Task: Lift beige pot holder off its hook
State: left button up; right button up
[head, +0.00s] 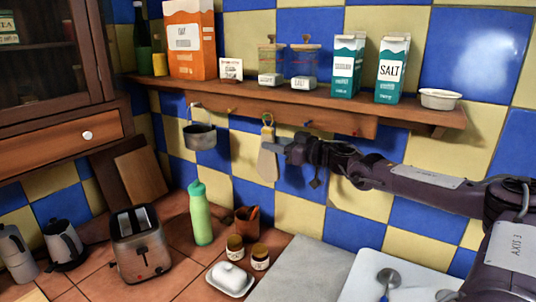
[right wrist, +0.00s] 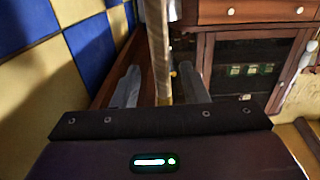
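The beige pot holder (head: 267,164) hangs against the tiled wall below the shelf, its loop at a hook (head: 267,119). My right gripper (head: 279,146) is at its upper right edge in the head view. In the right wrist view the pot holder (right wrist: 158,50) shows edge-on as a narrow upright strip. The two fingers of my right gripper (right wrist: 160,80) stand apart on either side of it, with gaps visible. My left gripper is not in view.
A small pot (head: 200,136) hangs to the left on the same rail. The wooden shelf (head: 300,98) above holds cartons and jars. Below stand a green bottle (head: 200,215), a toaster (head: 141,245) and two small jars.

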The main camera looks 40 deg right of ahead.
aim_at(261, 141)
jog(key=p+x, duration=0.2)
jog(key=x, duration=0.2)
jog(key=shift+w+a+p, duration=0.15)
jog(key=shift+p, duration=0.15)
jog(key=shift+f, duration=0.1)
jog(key=c, duration=0.5)
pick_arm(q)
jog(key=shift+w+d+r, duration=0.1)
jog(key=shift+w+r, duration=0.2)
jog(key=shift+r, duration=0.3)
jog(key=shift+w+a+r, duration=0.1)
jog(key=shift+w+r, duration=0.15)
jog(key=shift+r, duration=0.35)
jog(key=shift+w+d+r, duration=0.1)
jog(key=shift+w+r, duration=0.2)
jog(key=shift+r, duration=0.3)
pick_arm(e)
grip_shut()
